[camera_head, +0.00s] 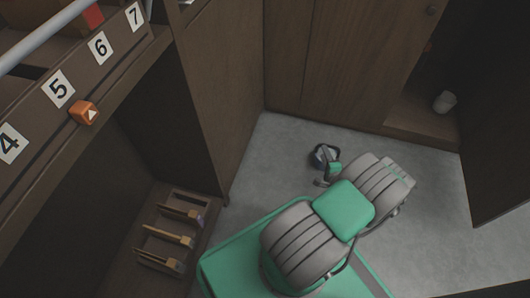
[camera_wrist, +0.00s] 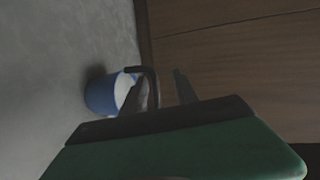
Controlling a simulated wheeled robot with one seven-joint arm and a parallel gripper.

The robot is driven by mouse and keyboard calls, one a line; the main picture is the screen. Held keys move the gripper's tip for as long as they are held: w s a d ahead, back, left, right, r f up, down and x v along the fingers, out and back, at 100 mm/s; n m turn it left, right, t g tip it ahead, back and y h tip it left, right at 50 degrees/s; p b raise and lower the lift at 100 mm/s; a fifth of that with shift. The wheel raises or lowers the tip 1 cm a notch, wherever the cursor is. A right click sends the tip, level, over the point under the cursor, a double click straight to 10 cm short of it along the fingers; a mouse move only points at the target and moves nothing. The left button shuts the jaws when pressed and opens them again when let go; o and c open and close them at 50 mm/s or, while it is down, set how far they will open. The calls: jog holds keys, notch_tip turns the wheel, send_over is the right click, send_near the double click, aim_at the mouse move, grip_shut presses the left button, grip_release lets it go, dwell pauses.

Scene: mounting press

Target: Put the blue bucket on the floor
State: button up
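The blue bucket (camera_wrist: 100,95) has a pale inside and a dark handle (camera_wrist: 152,78). In the wrist view its base faces the grey floor, with a dark shadow close beside it. It appears to stand on the floor. In the head view the bucket (camera_head: 318,157) is small and partly hidden by my gripper (camera_head: 327,174). In the wrist view the two fingers of my gripper (camera_wrist: 162,88) are apart, with a gap between them. The handle is right by the left finger; I cannot tell whether it touches.
Bare grey floor (camera_head: 285,150) lies around the bucket. Brown cabinet fronts (camera_head: 335,60) rise behind it. At the left are a numbered rack (camera_head: 50,110) with an orange tag (camera_head: 83,113) and a slotted wooden holder (camera_head: 165,240).

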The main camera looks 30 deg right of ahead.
jog(key=w+a+r+n+y, duration=0.5)
jog(key=w+a+n, duration=0.1)
jog(key=w, duration=0.3)
jog(key=w+a+r+n+g+y, duration=0.25)
jog(key=a+r+n, duration=0.2)
jog(key=a, duration=0.45)
jog(key=w+a+r+n+g+y, duration=0.2)
jog(key=a+r+n+g+y, duration=0.15)
jog(key=a+r, duration=0.45)
jog(key=s+a+r+n+g+h, duration=0.2)
jog(key=s+a+r+n+g, duration=0.35)
jog(key=a+r, duration=0.6)
jog(key=s+a+r+n+h, duration=0.1)
jog(key=s+a+r+n, duration=0.1)
jog(key=s, duration=0.3)
jog(key=s+a+r+n+h, duration=0.1)
jog(key=s+a+r, duration=0.4)
jog(key=s, duration=0.1)
jog(key=shift+s+r+n, duration=0.25)
jog(key=shift+r+n, duration=0.05)
jog(key=shift+n, duration=0.05)
